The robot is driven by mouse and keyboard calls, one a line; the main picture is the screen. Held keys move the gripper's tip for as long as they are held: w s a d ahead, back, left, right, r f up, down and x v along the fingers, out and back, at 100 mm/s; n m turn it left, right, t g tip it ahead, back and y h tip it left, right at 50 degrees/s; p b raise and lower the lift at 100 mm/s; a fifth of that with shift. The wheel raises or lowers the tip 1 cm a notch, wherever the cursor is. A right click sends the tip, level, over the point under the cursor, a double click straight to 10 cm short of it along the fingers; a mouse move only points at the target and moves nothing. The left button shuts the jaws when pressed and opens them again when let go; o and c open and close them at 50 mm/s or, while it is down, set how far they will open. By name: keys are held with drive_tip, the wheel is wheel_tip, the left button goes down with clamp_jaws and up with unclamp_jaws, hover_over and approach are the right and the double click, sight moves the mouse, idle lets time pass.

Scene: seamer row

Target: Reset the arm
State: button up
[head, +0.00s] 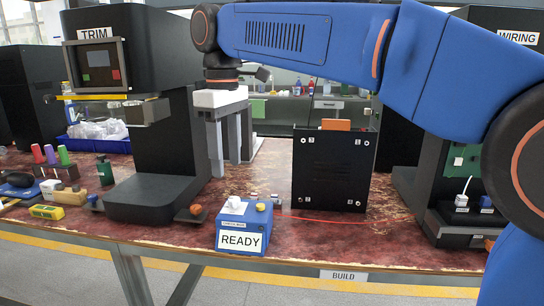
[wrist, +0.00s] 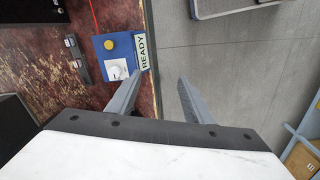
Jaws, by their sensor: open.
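My gripper (head: 226,142) hangs from my blue arm at the centre left of the head view, fingers pointing down. A blue box labelled READY (head: 243,228), with a white knob and a yellow button on top, sits at the table's front edge. It also shows in the wrist view (wrist: 104,45), just beyond the left fingertip.
A black panel box (head: 333,168) stands upright right of the gripper, with a red line on the table (head: 370,228) before it. The WIRING station (head: 460,195) is at the right. Small coloured items and a yellow block (head: 47,212) lie at the left.

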drive_tip(key=s+d+f+m+t, duration=0.1)
drive_tip(key=s+d+f+m, duration=0.2)
drive_tip(key=d, duration=0.9)
drive_tip(key=s+d+f+m+t, duration=0.1)
drive_tip(key=d+f+m, duration=0.3)
drive_tip(key=d, duration=0.7)
drive_tip(key=s+d+f+m+t, duration=0.1)
drive_tip(key=s+d+f+m, duration=0.2)
drive_tip(key=s+d+f, duration=0.4)
drive_tip(key=s+d+f+m+t, duration=0.1)
drive_tip(key=s+d+f+m, duration=0.2)
drive_tip(key=s+d+f, duration=0.4)
wheel_tip(320, 180, down, 6)
drive_tip(key=shift+s+d+f+m+t, duration=0.1)
drive_tip(key=shift+s+d+m+t, duration=0.15)
drive_tip(key=shift+d, duration=0.65)
